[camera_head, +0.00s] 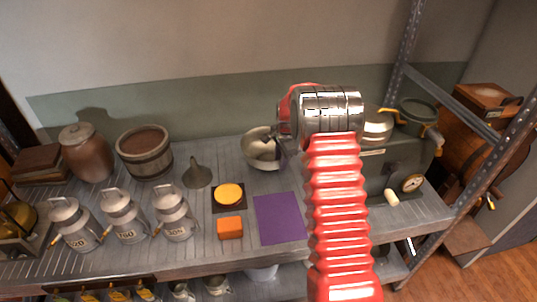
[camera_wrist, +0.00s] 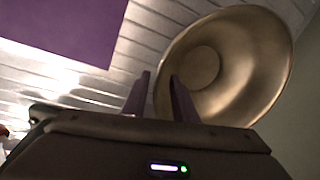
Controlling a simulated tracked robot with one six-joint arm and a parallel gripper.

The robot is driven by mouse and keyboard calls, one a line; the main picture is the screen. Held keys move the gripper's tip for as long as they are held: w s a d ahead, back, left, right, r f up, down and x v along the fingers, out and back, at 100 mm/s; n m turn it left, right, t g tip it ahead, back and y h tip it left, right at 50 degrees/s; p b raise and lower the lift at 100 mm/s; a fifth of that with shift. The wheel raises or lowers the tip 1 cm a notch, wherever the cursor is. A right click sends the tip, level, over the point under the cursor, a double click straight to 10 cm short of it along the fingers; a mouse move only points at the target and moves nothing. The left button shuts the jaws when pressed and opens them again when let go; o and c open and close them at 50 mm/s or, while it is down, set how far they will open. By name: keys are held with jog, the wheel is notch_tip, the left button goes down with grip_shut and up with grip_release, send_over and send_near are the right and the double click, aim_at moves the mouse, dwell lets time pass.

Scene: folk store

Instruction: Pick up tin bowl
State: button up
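The tin bowl (camera_head: 256,152) is on the grey shelf, left of my arm. It is a round, dull metal bowl, and my gripper (camera_head: 279,141) covers part of its right side. In the wrist view the bowl (camera_wrist: 245,60) fills the upper right, with its inside showing. My gripper (camera_wrist: 160,82) shows two dark fingers with a clear gap. The bowl's near rim shows between the fingertips, the right finger overlapping the bowl and the left finger outside it. I cannot tell whether either finger touches the rim.
A purple mat (camera_head: 280,218), an orange block (camera_head: 230,228) and a yellow disc (camera_head: 229,193) lie in front. A funnel (camera_head: 197,175) and wooden bucket (camera_head: 145,153) stand left. A green scale (camera_head: 405,175) stands right, near a metal rack post (camera_head: 403,50). The wall is close behind.

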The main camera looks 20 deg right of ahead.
jog(key=shift+w+f, duration=0.1)
jog(key=shift+f, duration=0.4)
grip_shut()
dwell(0.6)
